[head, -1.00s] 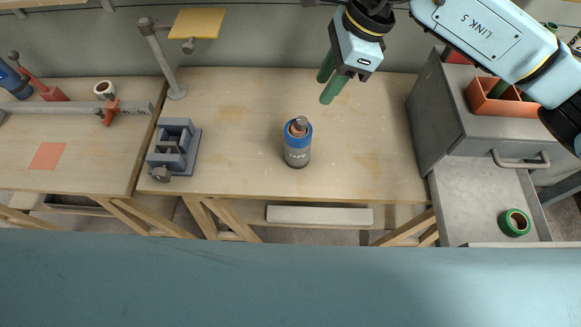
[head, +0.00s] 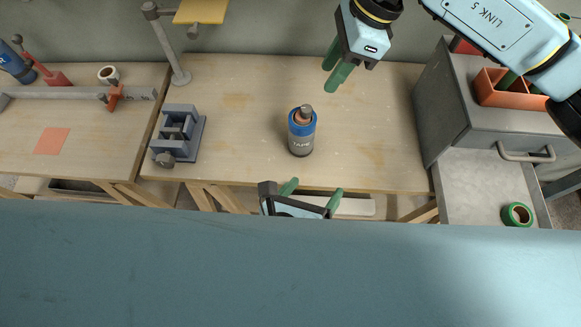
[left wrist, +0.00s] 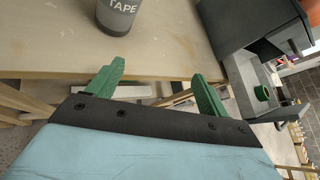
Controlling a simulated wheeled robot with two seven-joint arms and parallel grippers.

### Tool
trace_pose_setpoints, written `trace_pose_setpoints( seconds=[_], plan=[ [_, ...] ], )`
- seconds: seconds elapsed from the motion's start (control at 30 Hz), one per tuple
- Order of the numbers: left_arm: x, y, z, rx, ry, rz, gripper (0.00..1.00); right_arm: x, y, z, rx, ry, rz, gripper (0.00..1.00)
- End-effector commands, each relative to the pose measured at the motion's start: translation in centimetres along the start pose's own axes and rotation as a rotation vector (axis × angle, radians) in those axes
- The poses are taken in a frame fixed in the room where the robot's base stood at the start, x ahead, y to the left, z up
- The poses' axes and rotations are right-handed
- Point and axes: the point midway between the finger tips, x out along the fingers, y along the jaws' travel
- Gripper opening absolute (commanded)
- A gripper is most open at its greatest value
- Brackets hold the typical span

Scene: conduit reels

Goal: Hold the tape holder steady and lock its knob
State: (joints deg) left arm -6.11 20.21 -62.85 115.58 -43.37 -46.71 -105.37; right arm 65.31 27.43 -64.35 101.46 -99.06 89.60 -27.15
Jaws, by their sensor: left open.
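The tape holder (head: 301,138) is a grey and blue cylinder with a TAPE label, upright on the middle workbench. Its knob (head: 305,112) is on top, grey and reddish. The holder's lower part (left wrist: 118,14) also shows at the top of the left wrist view. My left gripper (head: 312,187) is open and empty at the bench's front edge, just in front of the holder and apart from it. Its green fingers (left wrist: 155,88) are spread in the left wrist view. My right gripper (head: 335,70) hangs above the back of the bench, behind and right of the holder, apart from it, with its green fingers close together.
A grey-blue vise (head: 178,137) sits at the bench's left end. A grey cabinet (head: 450,100) stands right, with its drawer (head: 470,185) open and a green tape roll (head: 517,215) inside. An orange bin (head: 492,92) is on the cabinet. The bench around the holder is clear.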

Motion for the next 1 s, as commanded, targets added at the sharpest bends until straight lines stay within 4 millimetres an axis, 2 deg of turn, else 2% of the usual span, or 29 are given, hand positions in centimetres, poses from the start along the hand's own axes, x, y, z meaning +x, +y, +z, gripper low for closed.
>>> trace_pose_setpoints(
  seconds=[0.1, 0.2, 0.33, 0.47, 0.67, 1.0],
  plan=[
    [-0.7, 1.2, 2.5, 0.101, -0.059, 0.132, 0.79, 0.0, 0.0, 0.0, 0.0, 0.0, 0.0, 0.36],
    [-1.4, 2.0, 4.0, 0.159, -0.091, 0.22, 0.79, 0.0, 0.0, 0.0, 0.0, 0.0, 0.0, 0.36],
    [-2.1, 2.8, 5.2, 0.196, -0.113, 0.291, 0.79, 0.0, 0.0, 0.0, 0.0, 0.0, 0.0, 0.36],
    [-1.8, 3.2, 5.7, 0.211, -0.121, 0.317, 0.79, 0.0, 0.0, 0.0, 0.0, 0.0, 0.0, 0.36],
    [0.8, 4.1, 6.1, 0.21, -0.121, 0.319, 0.79, 0.0, 0.0, 0.0, 0.0, 0.0, 0.0, 0.36],
    [7.1, 6.0, 7.0, 0.21, -0.119, 0.318, 0.79, 0.0, 0.0, 0.0, 0.0, 0.0, 0.0, 0.36]
  ],
)
